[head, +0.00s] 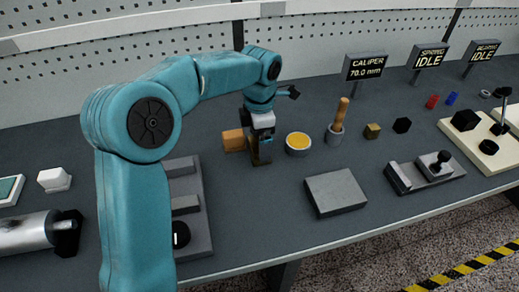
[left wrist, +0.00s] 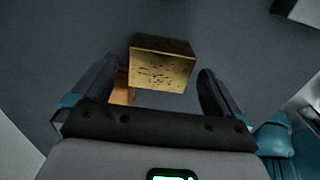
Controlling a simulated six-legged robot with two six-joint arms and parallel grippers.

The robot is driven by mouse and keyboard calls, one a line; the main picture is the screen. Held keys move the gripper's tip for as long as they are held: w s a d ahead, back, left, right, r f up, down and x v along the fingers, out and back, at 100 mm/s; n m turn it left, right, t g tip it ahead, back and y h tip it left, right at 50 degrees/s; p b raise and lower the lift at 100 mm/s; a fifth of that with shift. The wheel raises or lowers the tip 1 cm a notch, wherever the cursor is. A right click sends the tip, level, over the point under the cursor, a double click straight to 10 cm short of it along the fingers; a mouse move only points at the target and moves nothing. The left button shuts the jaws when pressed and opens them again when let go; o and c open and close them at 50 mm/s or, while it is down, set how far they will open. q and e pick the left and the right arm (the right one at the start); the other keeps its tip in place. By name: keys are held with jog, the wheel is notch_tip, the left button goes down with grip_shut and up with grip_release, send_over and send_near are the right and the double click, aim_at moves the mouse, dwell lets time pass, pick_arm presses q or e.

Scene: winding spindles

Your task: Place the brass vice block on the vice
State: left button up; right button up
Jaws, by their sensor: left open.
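The brass vice block (left wrist: 162,65) is a gold, pitted block in the left wrist view, just beyond and between the fingertips. My left gripper (left wrist: 158,85) is open, with a finger on either side and a gap to the block. In the head view the left gripper (head: 262,160) points down at the bench, beside an orange-brown block (head: 234,141); it largely hides the brass block there. The vice (head: 196,228) appears to be the grey base with raised jaws at the left front, partly hidden by my left arm. My right gripper is not in view.
A flat grey plate (head: 335,192) lies in front. A small brass-coloured cube (head: 373,131) and a black cube (head: 402,125) sit further right. A knobbed fixture (head: 424,174) is at right.

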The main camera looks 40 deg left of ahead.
pick_arm(q)
notch_tip(320, 180, down, 2)
jog(key=shift+f, duration=0.1)
jog(key=shift+c, duration=0.3)
jog(key=c, duration=1.6)
notch_tip(320, 180, up, 10)
jog(key=shift+p, duration=0.7)
